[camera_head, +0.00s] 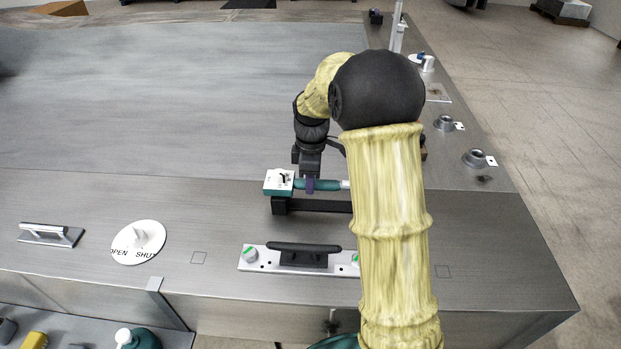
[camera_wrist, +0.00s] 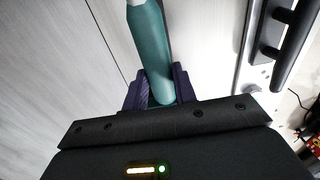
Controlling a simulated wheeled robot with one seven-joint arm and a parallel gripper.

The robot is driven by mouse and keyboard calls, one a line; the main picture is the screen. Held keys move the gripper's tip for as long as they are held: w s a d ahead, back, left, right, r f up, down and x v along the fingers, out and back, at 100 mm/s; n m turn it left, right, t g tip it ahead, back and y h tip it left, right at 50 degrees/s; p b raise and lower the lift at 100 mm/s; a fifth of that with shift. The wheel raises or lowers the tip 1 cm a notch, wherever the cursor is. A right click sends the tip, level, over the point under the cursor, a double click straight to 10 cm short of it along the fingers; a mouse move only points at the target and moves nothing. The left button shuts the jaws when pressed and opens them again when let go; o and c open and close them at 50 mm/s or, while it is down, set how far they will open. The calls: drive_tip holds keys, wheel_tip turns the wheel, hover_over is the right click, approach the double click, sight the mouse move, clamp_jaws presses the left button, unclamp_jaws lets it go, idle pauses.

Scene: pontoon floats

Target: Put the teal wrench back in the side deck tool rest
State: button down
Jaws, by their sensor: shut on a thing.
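The teal wrench (camera_head: 326,185) lies about level in the head view, with a pale shaft emerging at its right. My gripper (camera_head: 311,184) is shut on its teal handle from above, with purple fingers on both sides. The handle also shows between the fingers in the wrist view (camera_wrist: 150,50). A low black rest (camera_head: 318,206) stands on the deck just in front of and below the wrench. I cannot tell if they touch. A white block with a teal base (camera_head: 279,181) sits at the handle's left end; whether it is joined is unclear. My arm hides the wrench's right end.
A black grab handle on a white plate (camera_head: 298,255) stands nearer the deck's front edge. A white OPEN/SHUT dial (camera_head: 138,242) and a small metal handle (camera_head: 50,235) are left. Metal fittings (camera_head: 476,158) line the right edge. The deck's back left is clear.

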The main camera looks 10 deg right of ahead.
drive_tip(key=shift+f, duration=0.5)
drive_tip(key=c, duration=1)
unclamp_jaws()
drive_tip(key=shift+c, duration=0.2)
wheel_tip(320, 180, up, 17)
drive_tip(key=b, duration=0.2)
drive_tip(key=shift+d+r, duration=0.15)
drive_tip(key=shift+r, duration=0.05)
